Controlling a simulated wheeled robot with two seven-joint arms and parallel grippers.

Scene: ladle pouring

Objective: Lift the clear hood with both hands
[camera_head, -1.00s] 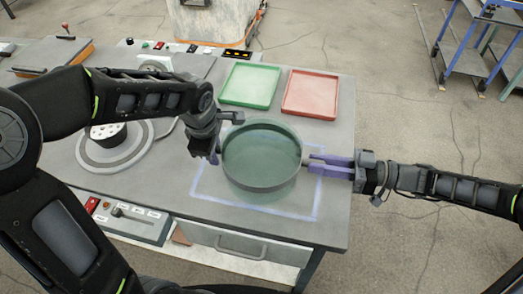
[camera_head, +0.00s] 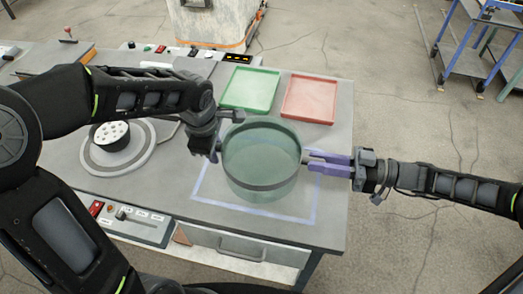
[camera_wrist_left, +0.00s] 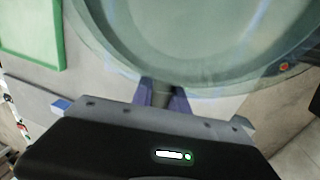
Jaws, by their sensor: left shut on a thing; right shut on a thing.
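My right gripper (camera_head: 312,160) has purple fingers shut on the handle at the hood's right side. I cannot tell how high the hood is.
A green tray (camera_head: 231,103) and a red tray (camera_head: 288,115) lie behind the hood. A round turntable (camera_head: 90,160) with a black-and-white holed piece (camera_head: 110,133) is at the left. A control panel (camera_head: 135,226) and a drawer (camera_head: 215,245) are at the front.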

